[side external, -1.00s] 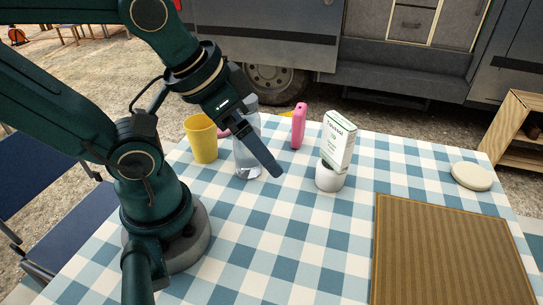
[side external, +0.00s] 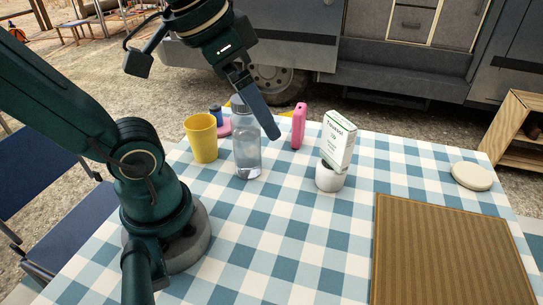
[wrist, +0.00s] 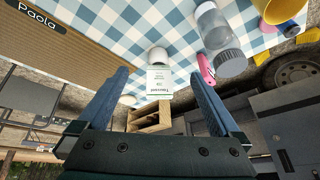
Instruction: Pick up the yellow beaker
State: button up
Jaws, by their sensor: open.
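The yellow beaker (side external: 201,138) stands upright on the checked tablecloth, left of a clear bottle with a grey lid (side external: 246,143). In the wrist view the yellow beaker (wrist: 277,10) shows at the top right, cut by the frame edge, beside the bottle (wrist: 213,30). My gripper (side external: 266,118) is open and empty, raised above the table to the right of the bottle and apart from the beaker. In the wrist view its two fingers (wrist: 160,100) are spread wide with nothing held between them.
A white box (side external: 339,140) rests on a white cup (side external: 330,179). A brown mat (side external: 455,250) and a pale round disc (side external: 471,176) lie on the right. A small blue item (side external: 216,116) is behind the beaker. The front middle cloth is clear.

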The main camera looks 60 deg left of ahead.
jog(key=a+m+g, duration=0.1)
jog(key=a, duration=0.3)
jog(key=w+a+m+g+y, duration=0.1)
jog(key=a+g, duration=0.1)
jog(key=a, duration=0.1)
jog(key=a+m+g+y, duration=0.1)
jog(key=a, duration=0.3)
jog(key=shift+w+a+r+g, duration=0.3)
jog(key=shift+w+a, duration=0.05)
jog(key=shift+w, duration=0.05)
jog(key=s+a+f+m+g, duration=0.1)
jog(key=s+a+m+g, duration=0.2)
jog(key=a, duration=0.6)
send_near(200, 141)
jog(key=w+a+f, duration=0.1)
jog(key=w+a, duration=0.1)
jog(key=a, duration=0.2)
jog(key=shift+h, duration=0.4)
jog(key=x, duration=0.8)
jog(key=s+x, duration=0.1)
jog(key=x, duration=0.3)
jog(key=shift+r, duration=0.2)
jog(key=c, duration=1)
